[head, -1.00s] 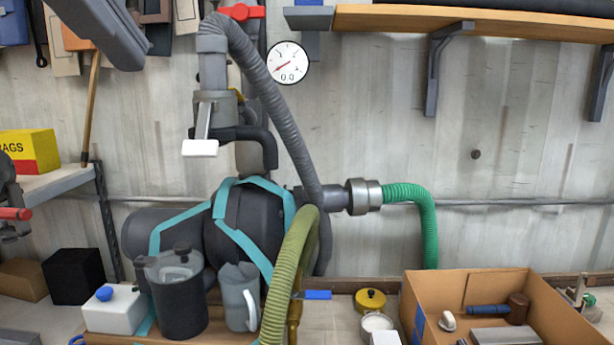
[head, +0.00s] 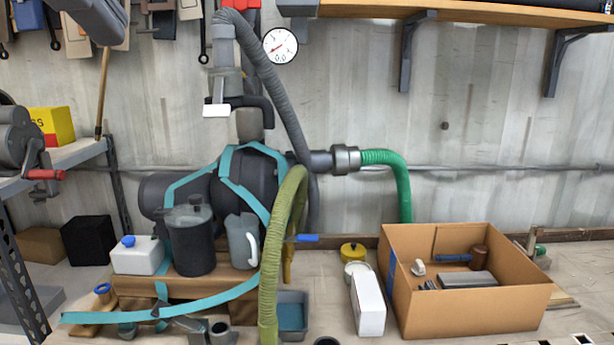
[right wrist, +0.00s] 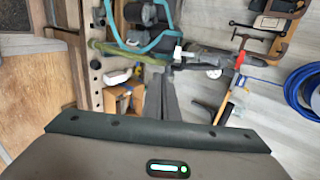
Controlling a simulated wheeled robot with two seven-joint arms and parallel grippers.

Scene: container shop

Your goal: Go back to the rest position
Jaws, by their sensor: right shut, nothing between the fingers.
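My right gripper (right wrist: 160,88) shows in the right wrist view, with its dark fingers together in the middle and nothing between them. Its grey housing fills the bottom of that view. The teal-strapped dark pump (head: 240,195) stands at centre left in the head view. Its teal strap (right wrist: 150,42) lies beyond the fingertips in the right wrist view, with the hose across it. My left gripper is not in view.
An open cardboard box (head: 465,312) with tools sits on the bench at right, beside a white carton (head: 368,302). A shelf (head: 480,18) juts from the wall above.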

